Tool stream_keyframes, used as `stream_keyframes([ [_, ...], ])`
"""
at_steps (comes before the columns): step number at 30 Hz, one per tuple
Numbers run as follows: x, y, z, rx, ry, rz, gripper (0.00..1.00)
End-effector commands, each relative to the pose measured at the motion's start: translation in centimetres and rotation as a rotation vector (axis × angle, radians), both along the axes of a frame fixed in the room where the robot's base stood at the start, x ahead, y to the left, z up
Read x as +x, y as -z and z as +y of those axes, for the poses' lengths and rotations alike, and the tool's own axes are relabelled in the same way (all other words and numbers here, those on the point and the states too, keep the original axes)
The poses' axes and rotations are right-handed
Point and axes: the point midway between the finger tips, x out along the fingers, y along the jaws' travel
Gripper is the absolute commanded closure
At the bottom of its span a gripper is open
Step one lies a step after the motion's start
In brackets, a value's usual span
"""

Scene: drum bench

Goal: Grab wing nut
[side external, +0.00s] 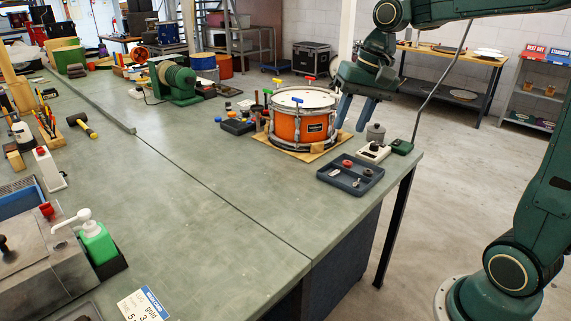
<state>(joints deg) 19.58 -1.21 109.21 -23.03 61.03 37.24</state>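My gripper (354,115) points down with two blue fingers spread apart and nothing visible between them. It is just right of the orange drum (287,126), above the bench's right end. No wing nut can be told for certain at this size. A dark divided tray (332,180) lies in front of the drum. It holds a small red piece (347,163), a dark round piece (367,172) and small pale pieces (355,184), any of which is too small to identify. The tray is below and in front of my gripper, apart from it.
The drum stands on a wooden board (283,149), with coloured pieces on its top. A white box with a knob (373,152), a grey canister (376,132) and a green block (402,147) stand right of it. The bench (230,215) is clear in front of the tray.

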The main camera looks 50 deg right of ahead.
Motion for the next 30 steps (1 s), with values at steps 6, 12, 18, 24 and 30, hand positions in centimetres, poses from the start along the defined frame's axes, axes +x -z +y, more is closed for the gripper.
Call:
stream_keyframes([
  [6,3.6,2.0,-3.7,0.066,0.134,0.082,0.64],
  [12,6.1,4.4,-7.4,0.121,0.253,0.153,0.64],
  [18,7.9,7.5,-11.4,0.171,0.371,0.225,0.64],
  [24,8.8,11.2,-15.7,0.218,0.490,0.297,0.64],
  [30,8.9,15.5,-19.9,0.261,0.605,0.368,0.64],
])
